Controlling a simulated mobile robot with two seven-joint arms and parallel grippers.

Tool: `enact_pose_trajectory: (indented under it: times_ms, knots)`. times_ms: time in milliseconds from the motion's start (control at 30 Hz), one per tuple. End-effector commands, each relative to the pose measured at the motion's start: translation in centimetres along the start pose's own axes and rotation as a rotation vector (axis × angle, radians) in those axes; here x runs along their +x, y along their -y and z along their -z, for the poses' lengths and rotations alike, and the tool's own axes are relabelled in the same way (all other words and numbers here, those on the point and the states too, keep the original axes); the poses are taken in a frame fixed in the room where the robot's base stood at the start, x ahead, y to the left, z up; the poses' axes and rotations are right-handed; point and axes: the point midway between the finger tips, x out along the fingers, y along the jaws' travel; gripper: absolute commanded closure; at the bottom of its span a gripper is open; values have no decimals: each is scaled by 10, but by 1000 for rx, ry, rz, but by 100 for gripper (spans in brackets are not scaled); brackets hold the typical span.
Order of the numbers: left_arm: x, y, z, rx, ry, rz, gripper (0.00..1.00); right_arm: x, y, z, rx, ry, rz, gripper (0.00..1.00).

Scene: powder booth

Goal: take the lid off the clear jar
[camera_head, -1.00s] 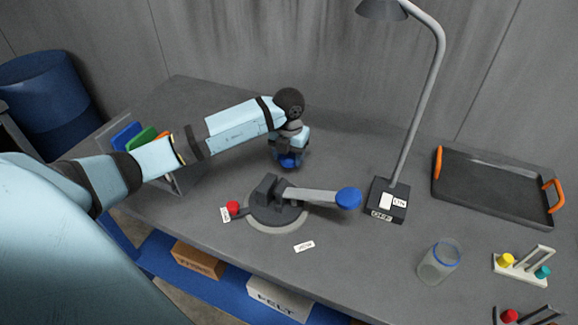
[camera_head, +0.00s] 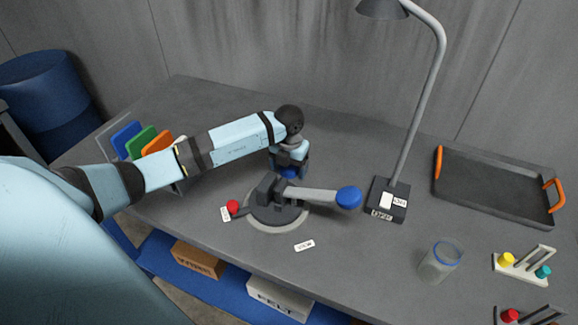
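The clear jar (camera_head: 441,262) stands upright on the grey bench at the lower right, with a blue ring around its top. I cannot make out a separate lid on it; the inside seems to show through the ring. My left gripper (camera_head: 290,172) points down over the bench behind the clamp-like fixture, well to the left of the jar. Something blue shows at its lower end; I cannot tell whether this is a held thing or part of the gripper. Its fingers are not clear, partly hidden by the fixture. My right gripper is not in view.
The round-based fixture (camera_head: 262,212) has a blue-knobbed lever and a red knob. A lamp (camera_head: 388,198) stands between it and the jar. A black tray (camera_head: 495,188) with orange handles, small peg racks (camera_head: 520,268) and a rack of coloured panels (camera_head: 143,142) are around.

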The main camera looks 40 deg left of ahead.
Motion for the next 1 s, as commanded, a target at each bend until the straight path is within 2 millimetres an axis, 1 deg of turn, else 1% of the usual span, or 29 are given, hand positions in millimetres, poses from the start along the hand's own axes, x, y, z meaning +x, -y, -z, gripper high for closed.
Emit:
enact_pose_trajectory:
  times_ms: [100,233,367,600,700,833,1000]
  knots:
    - [0,0,0,0,-1,0,20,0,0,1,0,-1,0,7]
    - [-10,0,0,1,1,0,20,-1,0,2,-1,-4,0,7]
    - [-34,0,-1,2,3,0,20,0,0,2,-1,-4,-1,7]
    - [-86,0,-1,1,4,-1,20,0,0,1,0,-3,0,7]
    - [-103,0,-1,1,3,-1,20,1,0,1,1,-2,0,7]
    - [-117,0,0,0,1,0,20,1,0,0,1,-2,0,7]
    - [-124,0,0,0,0,0,20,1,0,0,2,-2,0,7]
